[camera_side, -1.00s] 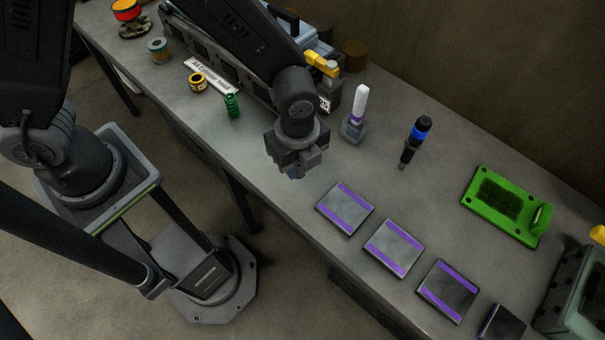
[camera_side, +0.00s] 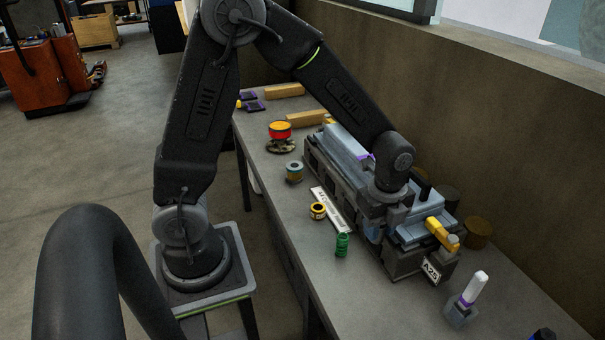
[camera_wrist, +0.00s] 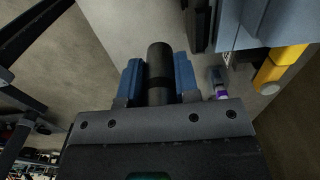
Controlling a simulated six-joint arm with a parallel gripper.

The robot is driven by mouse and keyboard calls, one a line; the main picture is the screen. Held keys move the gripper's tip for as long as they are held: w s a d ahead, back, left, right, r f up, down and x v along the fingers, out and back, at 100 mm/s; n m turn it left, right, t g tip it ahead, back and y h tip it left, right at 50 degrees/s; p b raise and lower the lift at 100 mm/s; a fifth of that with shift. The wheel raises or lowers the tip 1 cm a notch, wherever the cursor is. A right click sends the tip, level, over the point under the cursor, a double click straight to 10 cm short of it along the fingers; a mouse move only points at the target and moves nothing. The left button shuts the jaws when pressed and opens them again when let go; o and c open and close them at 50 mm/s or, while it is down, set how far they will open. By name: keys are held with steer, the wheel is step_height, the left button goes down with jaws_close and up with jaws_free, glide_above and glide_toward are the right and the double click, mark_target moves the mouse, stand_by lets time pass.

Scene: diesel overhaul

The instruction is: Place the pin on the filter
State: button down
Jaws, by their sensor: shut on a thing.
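My gripper (camera_wrist: 159,80) is shut on a dark cylindrical pin (camera_wrist: 160,62), held between two blue finger pads in the wrist view. In the side view my gripper (camera_side: 374,228) is at the near long side of the grey engine block (camera_side: 322,168), above or beside it; the pin is hard to make out there. No part is clearly labelled as the filter. A red and orange round part (camera_side: 280,130) on a dark base and a teal can-like part (camera_side: 294,172) stand on the bench left of the block; I cannot tell whether either is the filter.
A yellow-and-black ring (camera_side: 318,211), a green spring (camera_side: 342,245) and a white label strip (camera_side: 333,210) lie before the block. A yellow part (camera_side: 442,234) sits on its right end. A white-tipped tool in a holder (camera_side: 461,312) stands at right. The near bench edge is clear.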

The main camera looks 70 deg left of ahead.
steer(key=w+a+n, duration=0.1)
steer(key=a, duration=0.3)
steer(key=w+a+n, duration=0.1)
steer(key=a+n, duration=0.1)
steer(key=a, duration=0.2)
steer(key=w+a+n, duration=0.1)
steer(key=w+a, duration=0.1)
steer(key=a, duration=0.3)
steer(key=shift+r, duration=0.35)
steer(key=a+n, duration=0.4)
steer(key=a, duration=0.7)
steer(key=n, duration=0.5)
glide_above(295, 165)
step_height(295, 165, down, 2)
steer(key=shift+s+d, duration=0.1)
steer(key=shift+f, duration=2.35)
steer(key=shift+f, duration=0.1)
steer(key=c, duration=0.8)
jaws_free()
steer(key=shift+c, duration=0.2)
